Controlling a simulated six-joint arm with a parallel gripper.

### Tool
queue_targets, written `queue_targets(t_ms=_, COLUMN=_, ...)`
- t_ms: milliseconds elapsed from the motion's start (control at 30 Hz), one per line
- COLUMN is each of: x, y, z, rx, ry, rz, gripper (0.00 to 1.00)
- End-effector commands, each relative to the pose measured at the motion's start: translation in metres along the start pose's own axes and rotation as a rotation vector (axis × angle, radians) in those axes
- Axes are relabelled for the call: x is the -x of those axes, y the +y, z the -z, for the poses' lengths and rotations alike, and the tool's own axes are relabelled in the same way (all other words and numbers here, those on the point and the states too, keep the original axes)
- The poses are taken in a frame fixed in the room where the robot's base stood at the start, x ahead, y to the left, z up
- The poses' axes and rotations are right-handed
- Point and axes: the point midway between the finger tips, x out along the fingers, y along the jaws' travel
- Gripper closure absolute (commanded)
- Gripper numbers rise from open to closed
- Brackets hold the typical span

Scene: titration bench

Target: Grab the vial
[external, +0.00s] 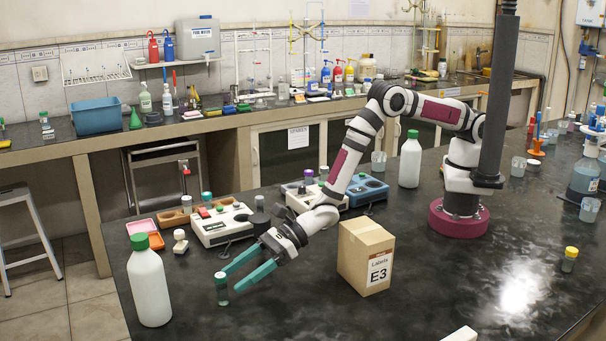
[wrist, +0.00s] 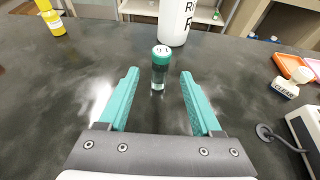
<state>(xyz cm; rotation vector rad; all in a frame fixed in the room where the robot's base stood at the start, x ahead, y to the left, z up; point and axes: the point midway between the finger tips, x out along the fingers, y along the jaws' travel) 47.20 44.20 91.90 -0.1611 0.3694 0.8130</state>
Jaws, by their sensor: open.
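The vial (external: 222,288) is a small clear tube with a dark green cap, standing upright on the dark bench in the external view. It also shows in the wrist view (wrist: 159,70), upright, with a light marking on its cap top. My gripper (external: 249,273) has two teal fingers and is open. In the wrist view my gripper (wrist: 159,88) has its fingers spread on both sides, with the vial centred just beyond the fingertips. The vial appears apart from both fingers, and nothing is held.
A cardboard box marked E3 (external: 366,257) stands right of my gripper. Instruments (external: 223,224) and a pink tray (external: 142,227) lie behind. A yellow-capped vial (external: 569,260) stands far right. The front bench is mostly clear.

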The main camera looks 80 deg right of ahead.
Motion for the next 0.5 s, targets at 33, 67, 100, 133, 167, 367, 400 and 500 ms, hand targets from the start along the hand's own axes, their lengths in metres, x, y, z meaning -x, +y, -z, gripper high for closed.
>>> queue_targets(t_ms=33, x=-0.009, y=0.0, z=0.0, rx=0.001, ry=-0.001, rz=-0.001, gripper=0.34)
queue_targets(t_ms=67, x=-0.014, y=0.0, z=0.0, rx=0.0, ry=0.0, rz=-0.001, gripper=0.34)
queue_targets(t_ms=100, x=-0.019, y=0.0, z=0.0, rx=0.0, ry=0.0, rz=0.0, gripper=0.34)
queue_targets(t_ms=133, x=-0.021, y=0.0, z=0.0, rx=0.0, ry=0.001, rz=0.0, gripper=0.34)
queue_targets(t_ms=167, x=-0.023, y=0.0, z=0.0, rx=0.001, ry=0.001, rz=-0.001, gripper=0.34)
queue_targets(t_ms=367, x=-0.023, y=0.0, z=0.0, rx=0.0, ry=0.002, rz=0.0, gripper=0.34)
queue_targets(t_ms=400, x=-0.023, y=0.0, z=0.0, rx=0.0, ry=0.002, rz=-0.001, gripper=0.41)
queue_targets(t_ms=500, x=-0.023, y=0.0, z=0.0, rx=0.0, ry=0.002, rz=0.0, gripper=0.59)
